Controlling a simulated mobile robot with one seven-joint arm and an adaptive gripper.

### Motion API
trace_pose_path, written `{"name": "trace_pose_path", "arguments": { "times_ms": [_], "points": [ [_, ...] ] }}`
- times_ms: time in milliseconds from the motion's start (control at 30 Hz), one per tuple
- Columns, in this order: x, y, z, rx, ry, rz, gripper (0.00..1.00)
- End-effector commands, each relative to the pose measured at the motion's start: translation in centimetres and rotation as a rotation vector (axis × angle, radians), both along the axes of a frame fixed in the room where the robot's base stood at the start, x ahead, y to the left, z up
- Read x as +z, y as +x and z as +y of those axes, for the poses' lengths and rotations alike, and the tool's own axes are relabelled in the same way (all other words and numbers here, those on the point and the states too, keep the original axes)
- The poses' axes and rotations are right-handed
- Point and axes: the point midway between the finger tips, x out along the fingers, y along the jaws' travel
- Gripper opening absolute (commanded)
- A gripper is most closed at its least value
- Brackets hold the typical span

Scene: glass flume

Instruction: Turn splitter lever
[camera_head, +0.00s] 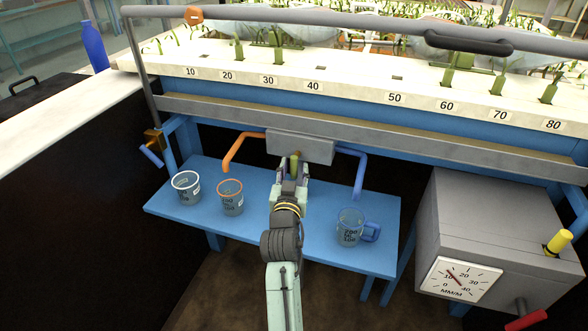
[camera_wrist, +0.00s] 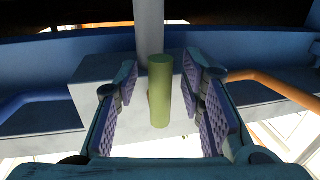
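The splitter is a grey box (camera_head: 312,148) under the flume's front rail. An orange pipe (camera_head: 236,147) leaves its left side and a blue pipe (camera_head: 359,172) its right. Its lever, a short olive-green cylinder (camera_head: 295,161), stands out at the front of the box. My gripper (camera_head: 292,174) is at the lever, partly hiding the box's lower edge. In the wrist view the lever (camera_wrist: 159,92) stands between the two purple-padded fingers of my gripper (camera_wrist: 162,85). The fingers are open, with a visible gap on each side of the lever.
A blue bench (camera_head: 270,232) below holds a white-rimmed cup (camera_head: 187,190), an orange-rimmed cup (camera_head: 230,200) and a blue-handled mug (camera_head: 349,230). A grey cabinet with a dial (camera_head: 460,280) stands at right. A brass valve with a blue handle (camera_head: 152,152) is at left.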

Motion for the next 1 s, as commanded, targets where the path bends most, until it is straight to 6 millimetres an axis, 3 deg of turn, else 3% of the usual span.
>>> {"name": "trace_pose_path", "arguments": {
  "times_ms": [233,767,1000],
  "points": [
    [-0.05,0.05,0.01,0.0,0.0,0.001,0.36],
    [-0.05,0.02,0.03,0.0,0.0,0.001,0.0],
    [-0.06,0.02,0.02,0.0,0.0,0.001,0.0]
  ]
}}
